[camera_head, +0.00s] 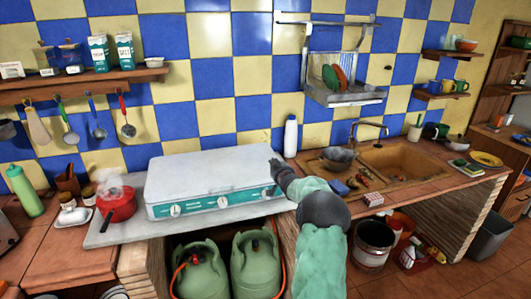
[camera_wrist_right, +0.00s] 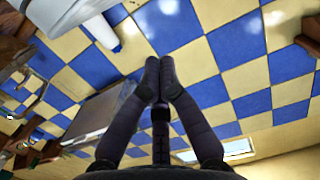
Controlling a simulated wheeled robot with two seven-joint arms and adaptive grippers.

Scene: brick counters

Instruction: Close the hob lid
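The hob (camera_head: 218,202) is a white unit with a teal front panel and several knobs, on the pale counter slab. Its white lid (camera_head: 210,168) lies flat over the top, and no burners show. My right gripper (camera_head: 276,164) is at the lid's back right corner; whether it touches the lid cannot be told. In the right wrist view my right gripper (camera_wrist_right: 159,63) has its two fingers together at the tips, with nothing seen between them. My left gripper is not in view.
A red pot (camera_head: 117,205) stands left of the hob. A white roll or bottle (camera_head: 290,136) stands behind my right gripper. The sink (camera_head: 395,160) with a pan is to the right. Green gas bottles (camera_head: 255,265) stand below the counter. Utensils hang under the left shelf (camera_head: 80,80).

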